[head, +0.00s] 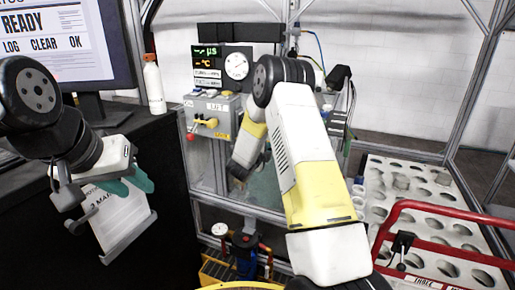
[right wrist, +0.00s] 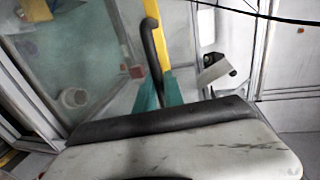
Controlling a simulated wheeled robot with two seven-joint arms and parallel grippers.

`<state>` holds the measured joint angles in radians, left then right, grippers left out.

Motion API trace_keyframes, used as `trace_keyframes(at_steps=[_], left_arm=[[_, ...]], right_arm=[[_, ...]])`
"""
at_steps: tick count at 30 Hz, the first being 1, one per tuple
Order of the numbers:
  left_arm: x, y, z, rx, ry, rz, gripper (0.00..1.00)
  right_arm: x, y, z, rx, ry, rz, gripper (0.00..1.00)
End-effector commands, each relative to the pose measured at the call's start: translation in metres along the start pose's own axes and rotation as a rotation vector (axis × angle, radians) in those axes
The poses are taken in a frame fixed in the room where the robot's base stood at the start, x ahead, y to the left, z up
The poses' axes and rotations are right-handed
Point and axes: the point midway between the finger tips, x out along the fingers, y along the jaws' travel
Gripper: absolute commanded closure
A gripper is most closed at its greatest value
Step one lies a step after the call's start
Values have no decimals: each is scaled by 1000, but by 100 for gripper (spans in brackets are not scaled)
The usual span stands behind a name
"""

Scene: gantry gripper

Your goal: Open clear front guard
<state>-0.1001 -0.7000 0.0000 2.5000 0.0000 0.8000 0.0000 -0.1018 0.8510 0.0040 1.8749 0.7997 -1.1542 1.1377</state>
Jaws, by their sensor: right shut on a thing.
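The clear front guard (head: 270,188) is a see-through, greenish panel in a metal frame below the control panel. It also fills the left of the right wrist view (right wrist: 85,50). A black curved handle (right wrist: 151,45) stands by a yellow strip (right wrist: 156,25) at the guard's edge. My right gripper (right wrist: 160,92) has its teal fingers around the lower part of the handle and is shut on it. In the head view my right arm partly covers that gripper and the guard.
A control panel (head: 213,118) with a gauge and knobs stands above the guard. A monitor (head: 70,40) and white bottle (head: 153,84) are at the left. A tray with round holes (head: 420,222) and a red-railed carrier (head: 440,250) are at the right.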

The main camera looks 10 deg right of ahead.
Motion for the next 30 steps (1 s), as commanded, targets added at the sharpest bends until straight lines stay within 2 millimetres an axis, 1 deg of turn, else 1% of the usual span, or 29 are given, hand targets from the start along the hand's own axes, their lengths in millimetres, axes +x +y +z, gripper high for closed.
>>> trace_keyframes(at_steps=[23,26,30], left_arm=[[0,0,0,0,0,0,64],[0,0,0,0,0,0,64],[0,0,0,0,0,0,64]], right_arm=[[0,2,0,-1,-1,3,100],[0,7,0,-2,0,4,100],[4,26,0,-4,-1,6,100]])
